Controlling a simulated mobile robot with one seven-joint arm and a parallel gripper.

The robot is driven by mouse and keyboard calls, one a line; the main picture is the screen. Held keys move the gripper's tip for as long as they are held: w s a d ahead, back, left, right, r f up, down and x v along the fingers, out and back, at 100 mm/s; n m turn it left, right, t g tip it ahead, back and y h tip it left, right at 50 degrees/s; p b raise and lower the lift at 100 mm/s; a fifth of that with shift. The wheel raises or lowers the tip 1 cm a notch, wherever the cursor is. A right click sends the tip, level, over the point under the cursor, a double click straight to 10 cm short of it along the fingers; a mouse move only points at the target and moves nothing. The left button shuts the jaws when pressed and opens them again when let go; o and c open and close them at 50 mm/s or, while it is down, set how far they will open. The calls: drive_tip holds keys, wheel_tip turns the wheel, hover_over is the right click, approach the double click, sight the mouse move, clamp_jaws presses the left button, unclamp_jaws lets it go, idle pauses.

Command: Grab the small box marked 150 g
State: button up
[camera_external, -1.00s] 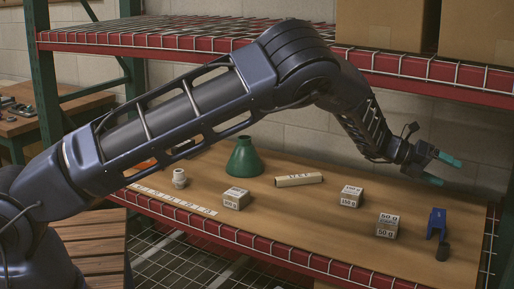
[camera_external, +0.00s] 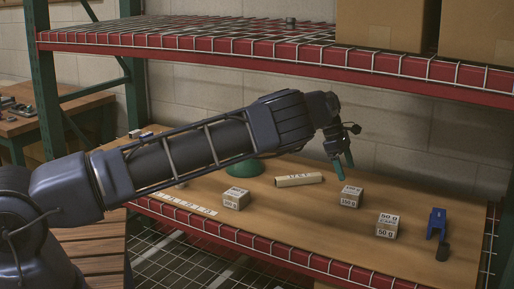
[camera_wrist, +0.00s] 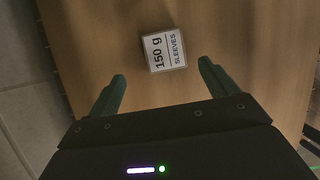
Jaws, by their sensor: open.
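The small box marked 150 g (camera_external: 350,197) sits on the wooden shelf board, to the right of the middle. In the wrist view the box (camera_wrist: 164,51) shows its white label, reading "150 g SLEEVES", ahead of and between the fingertips. My gripper (camera_external: 343,170) points down above the box and slightly to its left, with green fingers. In the wrist view my gripper (camera_wrist: 162,68) is open, with nothing between its fingers. The box is apart from both fingers.
A box marked 50 g (camera_external: 387,226) stands to the right and nearer. Another small box (camera_external: 236,199) and a cream labelled bar (camera_external: 298,180) lie left. A blue tool (camera_external: 437,223) stands far right. A green lamp part (camera_external: 244,168) is partly hidden.

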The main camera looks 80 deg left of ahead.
sight(352, 190)
drive_tip(key=x, duration=0.4)
drive_tip(key=shift+s+d+x, duration=0.15)
drive_tip(key=shift+d+x, duration=0.05)
drive_tip(key=shift+x, duration=1.1)
drive_tip(key=shift+s+d+x, duration=0.1)
drive_tip(key=shift+d+x, duration=0.1)
drive_tip(key=shift+x, duration=1.05)
drive_tip(key=c, duration=1.1)
